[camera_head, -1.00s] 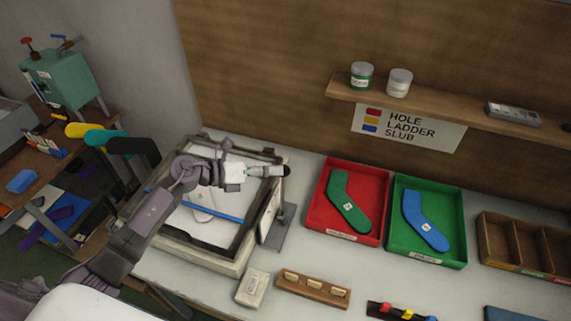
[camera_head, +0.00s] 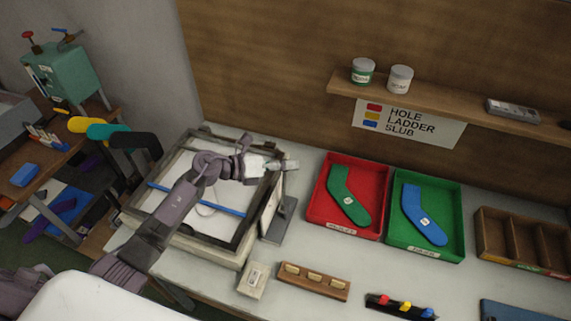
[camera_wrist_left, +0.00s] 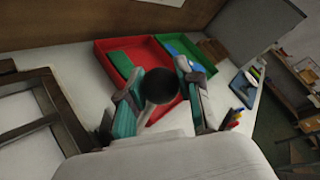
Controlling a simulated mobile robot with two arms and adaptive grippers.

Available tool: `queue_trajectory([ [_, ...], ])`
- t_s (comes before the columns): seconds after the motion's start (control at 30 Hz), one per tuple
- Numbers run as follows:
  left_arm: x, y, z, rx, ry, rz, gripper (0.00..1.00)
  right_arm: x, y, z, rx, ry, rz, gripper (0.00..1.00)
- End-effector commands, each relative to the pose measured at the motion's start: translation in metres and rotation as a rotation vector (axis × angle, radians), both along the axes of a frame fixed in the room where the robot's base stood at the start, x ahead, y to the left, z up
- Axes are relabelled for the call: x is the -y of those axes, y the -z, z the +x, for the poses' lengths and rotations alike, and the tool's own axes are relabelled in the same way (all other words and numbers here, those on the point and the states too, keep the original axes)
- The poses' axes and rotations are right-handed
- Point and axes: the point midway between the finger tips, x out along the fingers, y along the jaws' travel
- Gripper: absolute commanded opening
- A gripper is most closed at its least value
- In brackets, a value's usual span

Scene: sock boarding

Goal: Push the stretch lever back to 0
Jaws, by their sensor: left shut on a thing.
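My left gripper (camera_head: 287,165) is over the back right corner of the framed light box (camera_head: 245,220), above an upright white panel (camera_head: 271,205) on a grey base. In the left wrist view the fingers (camera_wrist_left: 163,95) stand on either side of a round black knob (camera_wrist_left: 160,86), which I take to be the stretch lever's; the gripper is shut on it. In the head view the knob is hidden by the gripper. My right gripper is not in view.
A red tray (camera_head: 316,210) with a green sock and a green tray (camera_head: 397,236) with a blue sock stand to the right. A small pale box (camera_head: 253,281) and a wooden block rack (camera_head: 313,282) lie in front. A shelf (camera_head: 450,113) runs above.

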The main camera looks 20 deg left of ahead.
Motion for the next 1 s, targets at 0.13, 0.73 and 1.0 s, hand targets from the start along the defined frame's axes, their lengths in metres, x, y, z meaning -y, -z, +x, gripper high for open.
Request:
queue_trajectory([
  [0.13,0.0,0.0,0.0,0.0,-0.001,0.001,0.0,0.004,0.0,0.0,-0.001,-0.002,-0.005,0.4],
  [0.73,0.002,0.018,0.052,-0.177,0.0,0.009,0.0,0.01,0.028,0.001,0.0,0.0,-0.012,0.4],
  [1.0,0.002,0.021,0.056,-0.222,-0.001,0.009,0.0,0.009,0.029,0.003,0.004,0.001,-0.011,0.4],
])
